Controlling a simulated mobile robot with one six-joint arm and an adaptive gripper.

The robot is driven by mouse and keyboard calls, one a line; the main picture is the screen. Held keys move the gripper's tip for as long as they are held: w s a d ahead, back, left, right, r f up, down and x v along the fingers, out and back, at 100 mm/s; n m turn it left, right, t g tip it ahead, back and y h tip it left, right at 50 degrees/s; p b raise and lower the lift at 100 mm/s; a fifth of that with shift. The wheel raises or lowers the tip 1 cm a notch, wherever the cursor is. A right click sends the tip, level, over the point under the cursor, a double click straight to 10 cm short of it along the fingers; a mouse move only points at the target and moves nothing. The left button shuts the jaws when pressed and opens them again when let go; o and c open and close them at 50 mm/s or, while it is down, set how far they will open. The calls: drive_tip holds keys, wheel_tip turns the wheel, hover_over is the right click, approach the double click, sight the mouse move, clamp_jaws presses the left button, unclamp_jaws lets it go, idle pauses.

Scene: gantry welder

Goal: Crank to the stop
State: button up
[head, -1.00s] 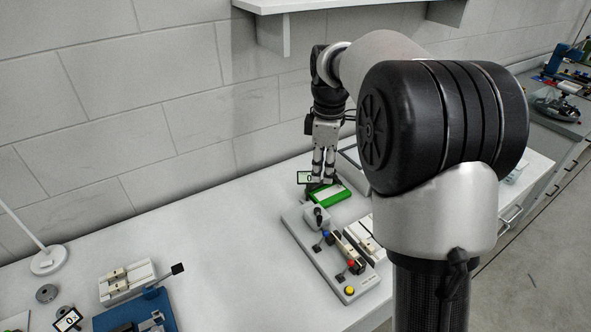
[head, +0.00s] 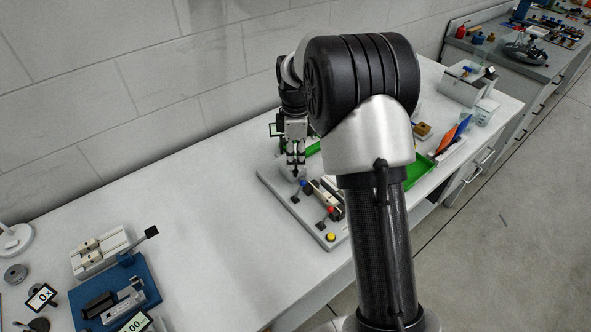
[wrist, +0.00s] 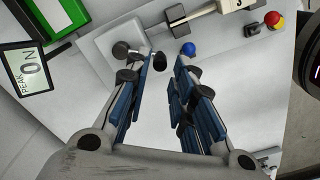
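A grey fixture plate (head: 275,188) lies on the bench below my gripper (head: 296,168). In the wrist view, a pale square block on it carries a dark round hub (wrist: 121,49) and a small dark knob (wrist: 159,60) beside it, which look like the crank and its handle. My gripper (wrist: 166,68) is open and empty, its blue-padded fingers apart. The dark knob shows near the tip of the left finger; I cannot tell whether they touch. A blue knob (wrist: 188,48) lies just past the right fingertip. In the head view my gripper hides the crank.
A red knob (wrist: 272,18) and a yellow button (wrist: 276,28) are at the fixture's far end. A display reading PEAK 0 N (wrist: 30,72) stands near a green tray (wrist: 62,14). A blue fixture (head: 112,292) sits at the front left. The bench between is clear.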

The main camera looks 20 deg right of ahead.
sight(296, 167)
drive_tip(key=shift+f+b, duration=0.45)
drive_tip(key=shift+f, duration=1.4)
drive_tip(key=shift+c, duration=0.5)
clamp_jaws()
